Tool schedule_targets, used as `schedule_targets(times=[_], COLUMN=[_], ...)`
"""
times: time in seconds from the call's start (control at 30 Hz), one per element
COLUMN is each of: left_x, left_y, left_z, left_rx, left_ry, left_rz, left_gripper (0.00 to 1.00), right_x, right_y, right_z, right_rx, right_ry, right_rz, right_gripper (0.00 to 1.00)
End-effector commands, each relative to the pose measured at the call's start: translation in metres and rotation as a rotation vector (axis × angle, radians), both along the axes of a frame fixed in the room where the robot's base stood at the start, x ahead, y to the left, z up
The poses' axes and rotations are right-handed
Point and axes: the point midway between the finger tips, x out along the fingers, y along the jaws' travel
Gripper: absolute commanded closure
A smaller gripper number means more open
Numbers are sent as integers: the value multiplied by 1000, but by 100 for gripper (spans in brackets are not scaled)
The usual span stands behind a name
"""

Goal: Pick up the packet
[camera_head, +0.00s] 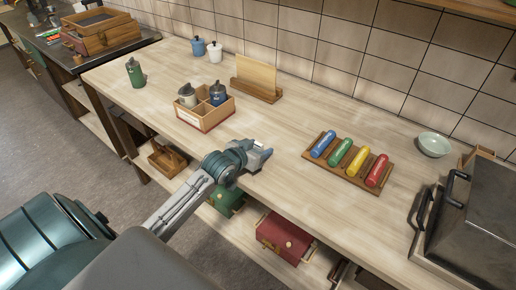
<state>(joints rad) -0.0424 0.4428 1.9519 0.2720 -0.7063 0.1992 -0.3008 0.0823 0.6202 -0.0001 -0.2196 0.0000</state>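I cannot make out anything that is clearly a packet. My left gripper (264,155) is over the front part of the light wooden counter (300,205), between the divided wooden box and the board of coloured rollers. It touches neither of them. Its fingers are small and seen at an angle, so I cannot tell whether they are open or shut, and I see no object between them. My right gripper is not in view.
A wooden board (329,169) holds several coloured rollers. A divided box (206,122) holds two jars. A green bottle (135,73), a wooden stand (256,90), a pale bowl (433,145) and a dark lidded appliance (480,225) stand around. Red (283,238) and green boxes sit below.

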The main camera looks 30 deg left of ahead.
Motion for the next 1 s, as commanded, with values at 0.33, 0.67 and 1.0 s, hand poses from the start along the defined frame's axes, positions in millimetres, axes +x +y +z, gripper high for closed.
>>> schedule_targets(times=[0.33,0.67,1.0], left_x=[0,0,-23], left_y=[0,0,-5], left_z=[0,8,34], left_rx=[0,2,3], left_ry=[0,-2,2], left_rz=[0,-1,-2], left_gripper=[91,91,91], right_x=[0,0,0], right_y=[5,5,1], right_z=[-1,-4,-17], right_rx=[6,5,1], right_ry=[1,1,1], right_rz=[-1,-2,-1], right_gripper=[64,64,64])
